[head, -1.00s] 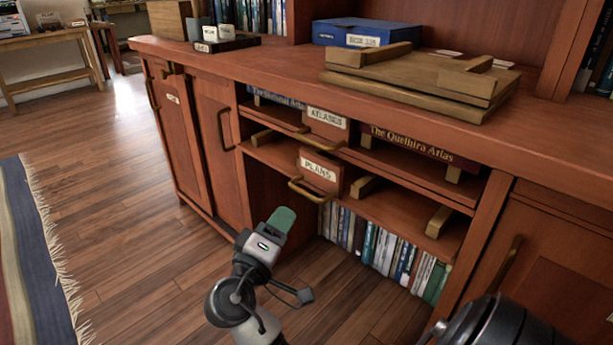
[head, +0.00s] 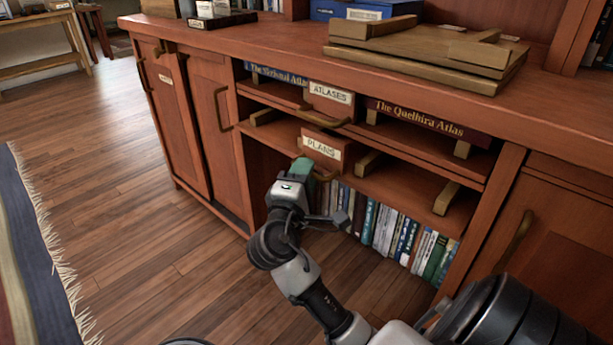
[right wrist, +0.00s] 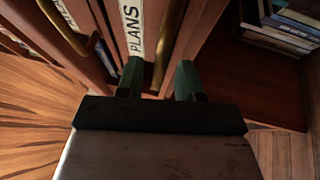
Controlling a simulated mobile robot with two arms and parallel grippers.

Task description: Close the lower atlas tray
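The lower tray has a wooden front labelled PLANS (head: 322,147) and a brass handle (head: 327,177). It sticks out from its cabinet slot below the upper tray labelled ATLASES (head: 331,95). My right gripper (head: 304,168), with green fingertips, is at the PLANS tray's front by the handle. In the right wrist view its two fingers (right wrist: 158,82) are apart, with the brass handle (right wrist: 167,48) between or just beyond their tips. Whether they touch it I cannot tell. The PLANS label (right wrist: 133,25) shows just ahead. My left gripper is not in view.
The Quelhira Atlas (head: 430,120) lies in the upper slot. Several upright books (head: 395,235) stand below the trays. A wooden board stack (head: 430,55) lies on the cabinet top. Open wooden floor (head: 110,190) is at the left.

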